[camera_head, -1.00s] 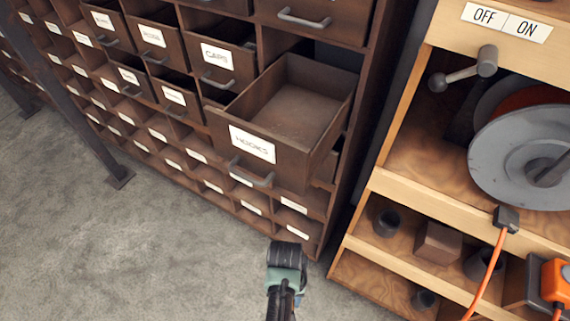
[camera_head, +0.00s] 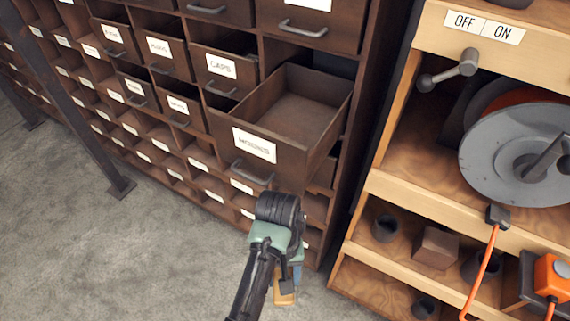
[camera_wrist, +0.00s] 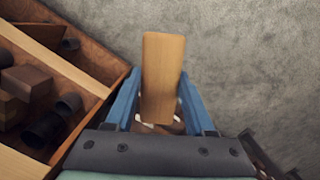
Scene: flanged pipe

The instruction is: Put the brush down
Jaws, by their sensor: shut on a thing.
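The brush shows as a pale wooden block (camera_wrist: 163,70) in the wrist view, between the two blue fingers of my gripper (camera_wrist: 159,104). The fingers are shut on its sides. Its bristles are mostly hidden; only a small whitish patch shows near the fingers. In the head view, my gripper (camera_head: 296,275) points down over the grey floor, below the open drawer. A tan end of the brush (camera_head: 285,297) shows under it, partly hidden by my arm. The brush appears apart from the floor.
The open drawer labelled HOOKS (camera_head: 252,148) is empty and juts from the brown cabinet (camera_head: 350,110). A wooden shelf unit (camera_head: 385,187) with a grey reel (camera_head: 500,160) and dark cups stands at the right. The grey floor (camera_head: 130,250) is clear at the left.

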